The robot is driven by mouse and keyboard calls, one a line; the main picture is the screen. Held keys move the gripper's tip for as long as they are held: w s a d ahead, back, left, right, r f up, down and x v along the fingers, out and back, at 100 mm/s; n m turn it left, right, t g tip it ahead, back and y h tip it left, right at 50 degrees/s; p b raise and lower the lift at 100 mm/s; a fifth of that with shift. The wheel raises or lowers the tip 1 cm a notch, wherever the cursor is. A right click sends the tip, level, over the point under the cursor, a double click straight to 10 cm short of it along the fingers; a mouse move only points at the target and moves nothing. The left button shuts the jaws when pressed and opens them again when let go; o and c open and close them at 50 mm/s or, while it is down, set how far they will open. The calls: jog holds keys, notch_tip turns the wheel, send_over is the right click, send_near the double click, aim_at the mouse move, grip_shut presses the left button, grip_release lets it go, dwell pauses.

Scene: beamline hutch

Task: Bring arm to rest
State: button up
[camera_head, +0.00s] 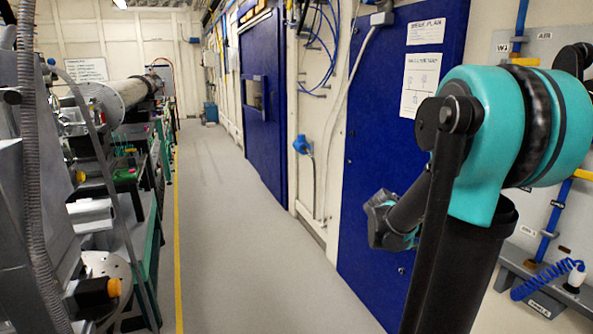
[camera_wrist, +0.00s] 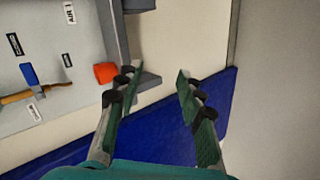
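My teal and black arm fills the right side of the head view, its large joint raised in front of the wall and blue door. A lower link runs down to a small grey and teal end near the blue door; my fingers cannot be made out there. In the wrist view my gripper (camera_wrist: 158,90) is open, its two green-padded fingers apart with nothing between them. Behind it are a blue surface, a pale wall and a grey panel.
A blue door (camera_head: 395,130) with paper sheets stands close behind my arm. A grey shelf (camera_head: 540,285) with a blue coiled hose is at right. Beamline equipment (camera_head: 120,100) lines the left. The grey aisle floor (camera_head: 225,200) is clear.

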jog(key=s+a+f+t+y, duration=0.1)
jog(key=s+a+f+y, duration=0.4)
jog(key=a, duration=0.6)
jog(key=s+a+f+y, duration=0.4)
jog(key=s+a+f, duration=0.2)
jog(key=s+a, duration=0.2)
jog(key=a, duration=0.2)
jog(key=shift+s+a+f+t+y, duration=0.35)
jog(key=shift+s+a+t+y, duration=0.05)
